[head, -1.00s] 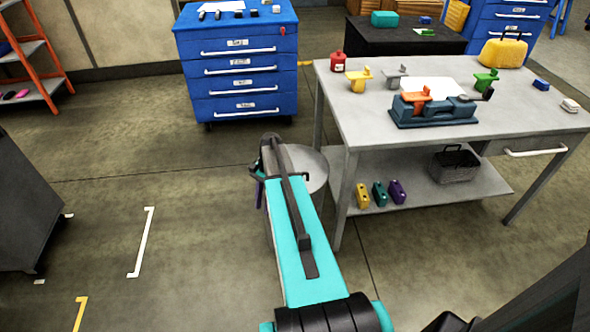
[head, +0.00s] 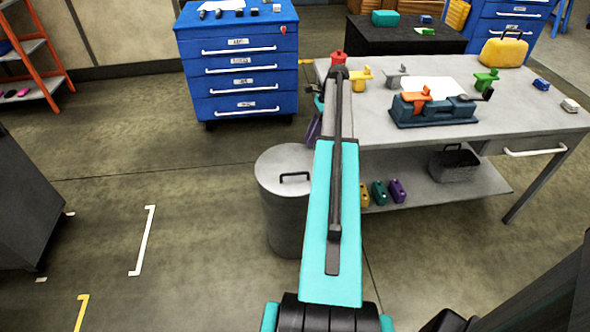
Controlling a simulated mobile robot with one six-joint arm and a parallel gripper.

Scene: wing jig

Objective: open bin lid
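A grey round bin (head: 283,228) stands on the floor to the left of the workbench. Its lid (head: 275,166) is on top and closed, with a dark handle (head: 295,177) across it. My teal arm reaches up past the right side of the bin. My gripper (head: 314,118) is at the arm's far end, beyond and above the bin in the picture, near the bench's left corner. It appears clear of the lid handle. A small purple part shows at the gripper; I cannot tell what it is. The fingers are mostly hidden behind the arm.
The workbench (head: 380,131) stands close on the right, with a red container (head: 338,57), a blue vise-like fixture (head: 432,112) and a yellow case (head: 503,52). A blue drawer cabinet (head: 238,62) stands behind. The floor left of the bin is free.

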